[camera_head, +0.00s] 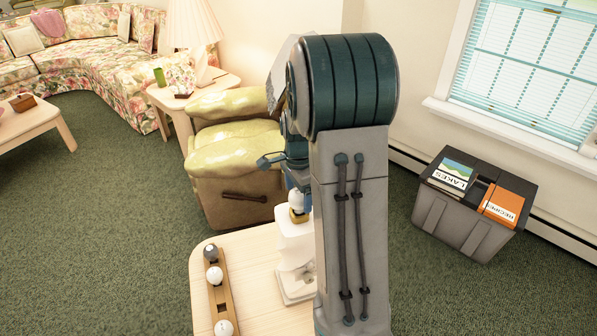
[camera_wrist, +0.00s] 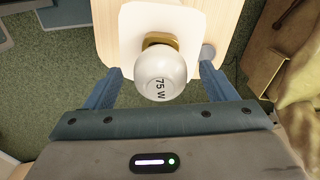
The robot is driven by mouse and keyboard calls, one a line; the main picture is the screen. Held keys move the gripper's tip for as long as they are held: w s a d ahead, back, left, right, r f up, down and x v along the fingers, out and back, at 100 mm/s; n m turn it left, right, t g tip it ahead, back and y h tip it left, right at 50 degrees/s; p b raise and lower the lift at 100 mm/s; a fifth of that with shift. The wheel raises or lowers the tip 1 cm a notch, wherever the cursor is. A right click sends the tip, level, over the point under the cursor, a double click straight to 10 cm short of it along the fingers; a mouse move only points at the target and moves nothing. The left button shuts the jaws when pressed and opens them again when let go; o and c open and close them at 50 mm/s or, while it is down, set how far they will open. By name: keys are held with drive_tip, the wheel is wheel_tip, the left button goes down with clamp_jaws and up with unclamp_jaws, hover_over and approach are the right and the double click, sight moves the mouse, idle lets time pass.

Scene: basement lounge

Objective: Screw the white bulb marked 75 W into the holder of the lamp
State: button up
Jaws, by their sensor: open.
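The white bulb marked 75 W (camera_wrist: 160,74) sits at the brass holder (camera_wrist: 160,40) of the lamp; how far it is screwed in cannot be told. The white lamp (camera_head: 294,250) stands upright on the small wooden table, partly hidden by my arm. In the head view the bulb (camera_head: 296,198) shows above the holder (camera_head: 298,215). My gripper (camera_wrist: 160,70) is open around the bulb, one blue finger on each side, with a visible gap to the glass on both sides. In the head view my gripper (camera_head: 296,180) is mostly hidden by my arm.
A wooden rack (camera_head: 222,298) on the table (camera_head: 250,262) holds a grey bulb (camera_head: 211,252) and white bulbs (camera_head: 214,274). A green recliner (camera_head: 236,135) stands behind the table. A dark crate (camera_head: 468,215) with books is at right. Carpet at left is free.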

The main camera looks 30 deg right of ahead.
wheel_tip(320, 180, up, 11)
drive_tip(key=b, duration=0.1)
drive_tip(key=shift+f, duration=0.1)
drive_tip(key=s+a+n+t, duration=0.1)
drive_tip(key=s+a+n, duration=0.5)
drive_tip(key=s+n, duration=0.3)
drive_tip(key=s+a+r+n+t, duration=0.1)
drive_tip(key=s+a+n+t, duration=0.1)
drive_tip(key=s+a+n, duration=0.5)
drive_tip(key=s+n, duration=0.1)
drive_tip(key=s, duration=0.2)
drive_tip(key=shift+s+a+n, duration=0.2)
drive_tip(key=shift+a+n, duration=0.05)
drive_tip(key=shift+n, duration=0.15)
